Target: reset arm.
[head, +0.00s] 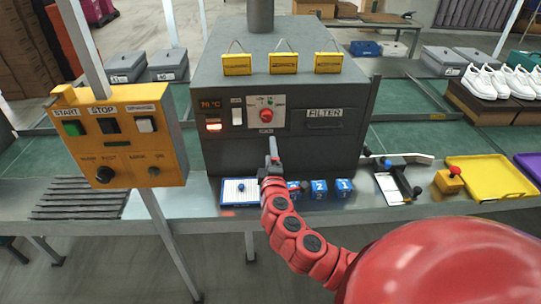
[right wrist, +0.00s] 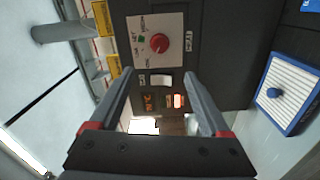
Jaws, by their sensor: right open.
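My right arm (head: 295,232) reaches up from the lower right of the head view. Its gripper (head: 272,150) is in front of the grey machine (head: 345,148), below the red knob (head: 266,115). In the right wrist view the gripper (right wrist: 158,76) has its two fingers apart, with nothing between them. The red knob (right wrist: 159,42), a white switch (right wrist: 161,80) and a lit red switch (right wrist: 176,100) show beyond the fingers. Whether a fingertip touches the machine cannot be told. My left gripper is not in view.
An orange control box (head: 120,140) with START and STOP stands left of the machine. Black-handled tools (head: 398,175), a yellow button box (head: 449,180) and a yellow tray (head: 490,177) are right.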

